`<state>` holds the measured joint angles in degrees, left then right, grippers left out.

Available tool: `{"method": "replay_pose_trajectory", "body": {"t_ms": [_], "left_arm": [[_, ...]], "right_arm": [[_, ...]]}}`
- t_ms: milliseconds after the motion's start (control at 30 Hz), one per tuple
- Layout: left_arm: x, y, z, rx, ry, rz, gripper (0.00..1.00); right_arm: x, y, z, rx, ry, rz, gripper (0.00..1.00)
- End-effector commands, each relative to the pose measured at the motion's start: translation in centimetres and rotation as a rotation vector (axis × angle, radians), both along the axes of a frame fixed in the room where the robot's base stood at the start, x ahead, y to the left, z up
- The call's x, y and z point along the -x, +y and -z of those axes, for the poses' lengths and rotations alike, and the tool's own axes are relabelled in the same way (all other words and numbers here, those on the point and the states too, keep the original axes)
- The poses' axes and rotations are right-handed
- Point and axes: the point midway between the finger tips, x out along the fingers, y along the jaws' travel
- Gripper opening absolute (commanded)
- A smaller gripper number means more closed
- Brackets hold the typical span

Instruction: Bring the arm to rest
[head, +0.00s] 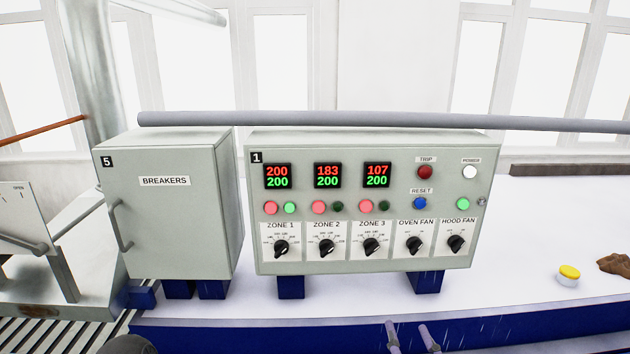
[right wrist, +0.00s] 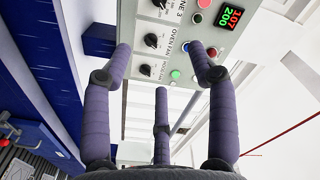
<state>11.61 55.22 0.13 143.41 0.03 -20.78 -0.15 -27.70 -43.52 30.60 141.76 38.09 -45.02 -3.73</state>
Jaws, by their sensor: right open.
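My right gripper (head: 409,328) shows only by its purple-grey fingertips at the bottom edge of the head view, in front of the bench's blue front edge. In the right wrist view its three fingers (right wrist: 160,60) are spread apart with nothing between them. The gripper is open and apart from the grey control panel (head: 300,145), which appears beyond the fingers in the wrist view (right wrist: 180,18). Most of the right arm is out of the head view. My left gripper is not in view.
A grey breaker cabinet (head: 165,230) with a handle stands left of the panel. A long grey bar (head: 380,120) runs across just above both. A yellow-topped button (head: 569,272) and a brown lump (head: 613,264) lie on the white bench (head: 520,225), which has free room at right.

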Motion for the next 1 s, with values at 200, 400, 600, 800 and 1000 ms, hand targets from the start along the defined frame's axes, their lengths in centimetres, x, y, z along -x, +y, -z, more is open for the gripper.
{"method": "replay_pose_trajectory", "body": {"t_ms": [200, 400, 600, 800, 1000], "left_arm": [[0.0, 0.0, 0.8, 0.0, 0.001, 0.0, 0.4], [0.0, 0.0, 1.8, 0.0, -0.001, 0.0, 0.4], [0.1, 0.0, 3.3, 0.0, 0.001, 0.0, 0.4], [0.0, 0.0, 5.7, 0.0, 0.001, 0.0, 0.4], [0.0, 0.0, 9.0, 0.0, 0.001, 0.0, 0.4]], "right_arm": [[-0.6, 0.3, 1.8, 0.022, 0.029, -0.007, 0.59], [-1.5, 0.7, 4.3, 0.056, 0.073, -0.021, 0.59], [-2.7, 1.3, 8.2, 0.101, 0.14, -0.042, 0.59], [-4.2, 2.0, 15.1, 0.167, 0.254, -0.08, 0.59], [-5.6, 2.6, 25.0, 0.239, 0.416, -0.138, 0.59]]}}
